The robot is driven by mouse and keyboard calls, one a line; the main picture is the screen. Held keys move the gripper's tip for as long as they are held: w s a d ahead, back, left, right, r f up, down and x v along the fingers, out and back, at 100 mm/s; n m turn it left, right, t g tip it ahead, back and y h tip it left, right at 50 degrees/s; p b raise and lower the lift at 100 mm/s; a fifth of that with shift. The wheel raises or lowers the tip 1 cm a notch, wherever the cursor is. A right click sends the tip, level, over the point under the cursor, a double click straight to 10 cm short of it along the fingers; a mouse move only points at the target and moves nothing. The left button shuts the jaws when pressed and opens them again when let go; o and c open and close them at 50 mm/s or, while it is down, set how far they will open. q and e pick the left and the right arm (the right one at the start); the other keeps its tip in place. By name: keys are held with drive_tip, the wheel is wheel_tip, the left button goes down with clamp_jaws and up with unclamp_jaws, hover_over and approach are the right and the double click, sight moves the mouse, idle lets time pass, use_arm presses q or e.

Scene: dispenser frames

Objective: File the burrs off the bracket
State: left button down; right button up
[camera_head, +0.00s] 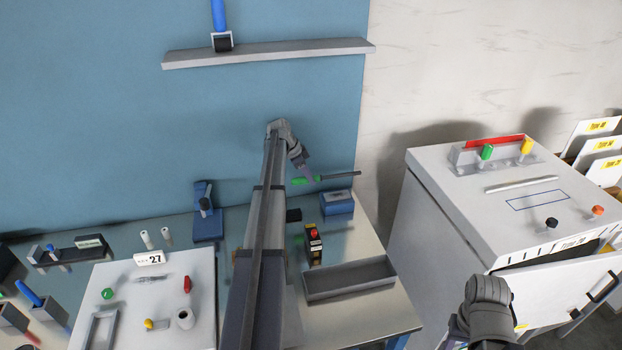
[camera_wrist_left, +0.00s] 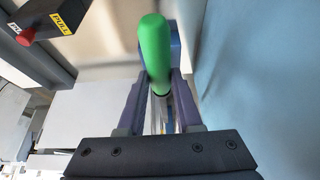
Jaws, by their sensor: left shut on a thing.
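My left gripper (camera_head: 309,174) is shut on a file with a green handle (camera_head: 300,181) and a thin dark shaft (camera_head: 342,175). It holds the file roughly level above the back right of the bench, near the blue wall. In the left wrist view the green handle (camera_wrist_left: 154,45) stands up between the fingers (camera_wrist_left: 158,92). I cannot make out for sure which part is the bracket. A blue vise-like fixture (camera_head: 208,222) stands on the bench left of my left arm. Of my right arm only a link shows at bottom right.
A grey open tray (camera_head: 348,279) lies at the bench front, with a small box with a red button (camera_head: 314,244) behind it. A blue block (camera_head: 337,203) stands below the file. A white board (camera_head: 100,270) with small parts is at left. A white cabinet (camera_head: 440,215) stands right.

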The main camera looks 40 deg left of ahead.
use_arm(q)
drive_tip(key=shift+w+f, duration=0.1)
wheel_tip(320, 180, down, 7)
drive_tip(key=b, duration=0.7)
drive_tip(key=shift+f, duration=0.1)
drive_tip(key=shift+d+f+b, duration=0.1)
drive_tip(key=shift+f+b, duration=0.5)
drive_tip(key=shift+b, duration=0.25)
idle(0.7)
drive_tip(key=shift+s+a+r, duration=0.1)
drive_tip(key=shift+s+a, duration=0.75)
drive_tip(key=shift+s, duration=0.1)
drive_tip(key=shift+s, duration=0.1)
drive_tip(key=shift+s+a, duration=0.8)
drive_tip(key=shift+s, duration=0.1)
